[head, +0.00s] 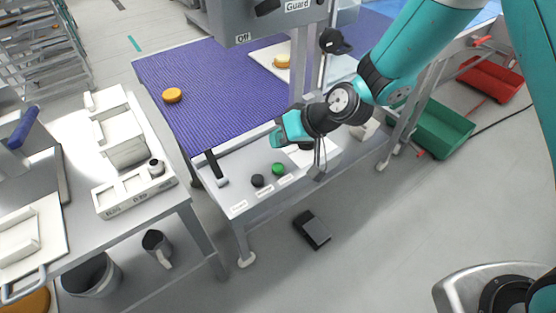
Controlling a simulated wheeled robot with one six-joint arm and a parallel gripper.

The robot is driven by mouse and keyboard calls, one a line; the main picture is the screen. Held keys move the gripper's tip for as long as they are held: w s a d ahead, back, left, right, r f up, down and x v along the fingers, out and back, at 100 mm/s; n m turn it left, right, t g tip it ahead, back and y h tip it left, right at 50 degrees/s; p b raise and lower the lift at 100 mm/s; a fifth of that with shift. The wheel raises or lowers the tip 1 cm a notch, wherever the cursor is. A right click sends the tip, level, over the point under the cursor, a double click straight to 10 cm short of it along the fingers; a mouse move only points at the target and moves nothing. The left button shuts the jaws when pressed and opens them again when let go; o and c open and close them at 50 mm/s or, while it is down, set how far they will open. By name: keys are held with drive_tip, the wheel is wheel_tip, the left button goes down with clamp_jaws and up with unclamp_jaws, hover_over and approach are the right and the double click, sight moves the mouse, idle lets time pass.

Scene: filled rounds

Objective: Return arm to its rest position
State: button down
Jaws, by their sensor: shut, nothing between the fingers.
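My arm reaches in from the upper right, with teal links and dark joints. My gripper (279,136) is at its far end, small in view, over the front of the machine table near the control buttons. It is shut and holds nothing. The finer shape of its fingers is hard to make out.
The machine has a blue ribbed belt (205,85) with an orange round (172,96) on it. Its front panel has a black button (257,181) and a green button (278,169). A side table (90,237) stands left. A dark pedal (312,230) lies on open floor.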

drive_tip(key=s+d+r+n+g+h, duration=0.1)
drive_tip(key=s+d+r, duration=0.2)
drive_tip(key=s+r, duration=0.3)
drive_tip(key=s+d+r+n+g+h, duration=0.1)
drive_tip(key=s+d+r, duration=0.15)
drive_tip(key=r, duration=0.55)
drive_tip(key=s+d+r+h, duration=0.1)
drive_tip(key=s+d+r, duration=0.1)
drive_tip(key=s, duration=0.5)
drive_tip(key=s+d+r+g+h, duration=0.1)
drive_tip(key=s+d+r, duration=0.2)
drive_tip(key=s+d, duration=0.2)
drive_tip(key=shift+s+d+r, duration=0.2)
drive_tip(key=shift+s+d, duration=0.05)
drive_tip(key=shift+s, duration=0.8)
